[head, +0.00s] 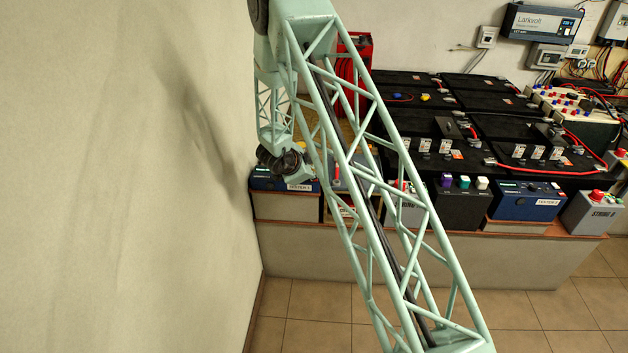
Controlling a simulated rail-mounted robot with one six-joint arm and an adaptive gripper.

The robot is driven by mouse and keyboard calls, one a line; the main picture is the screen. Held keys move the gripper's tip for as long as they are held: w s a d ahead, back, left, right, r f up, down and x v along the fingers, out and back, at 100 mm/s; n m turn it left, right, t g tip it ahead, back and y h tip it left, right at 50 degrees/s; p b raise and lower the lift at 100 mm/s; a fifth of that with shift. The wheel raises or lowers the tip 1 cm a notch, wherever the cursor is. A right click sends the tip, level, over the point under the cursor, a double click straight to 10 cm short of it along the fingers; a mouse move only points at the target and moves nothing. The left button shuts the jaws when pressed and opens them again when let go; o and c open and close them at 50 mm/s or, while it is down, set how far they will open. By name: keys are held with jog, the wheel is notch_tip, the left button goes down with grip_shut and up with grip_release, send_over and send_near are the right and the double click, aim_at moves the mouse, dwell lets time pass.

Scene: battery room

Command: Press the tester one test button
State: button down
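A blue tester (263,182) with a small display and a white label sits on a pale block at the left end of the bench, close to the wall. The label reads roughly "TESTER 1". A similar blue tester (520,207) with a white label is further right. My gripper end (284,161) is dark and small, just above the left tester. It and my arm cover part of that tester's top. Its fingers cannot be made out, nor whether it touches the tester. The test button on the left tester is not distinguishable.
The wall (130,180) is close on the left. Right of my arm, a dark box (462,209) carries coloured buttons, and a grey box (592,214) has a red button. Black batteries (495,100) with red cables fill the bench behind. The tiled floor in front is clear.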

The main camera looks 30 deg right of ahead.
jog(key=shift+f, duration=0.15)
dwell(0.7)
jog(key=shift+r+p, duration=0.55)
jog(key=shift+r, duration=0.25)
jog(key=shift+r, duration=0.1)
jog(key=shift+r+p, duration=1.85)
jog(key=shift+r, duration=0.55)
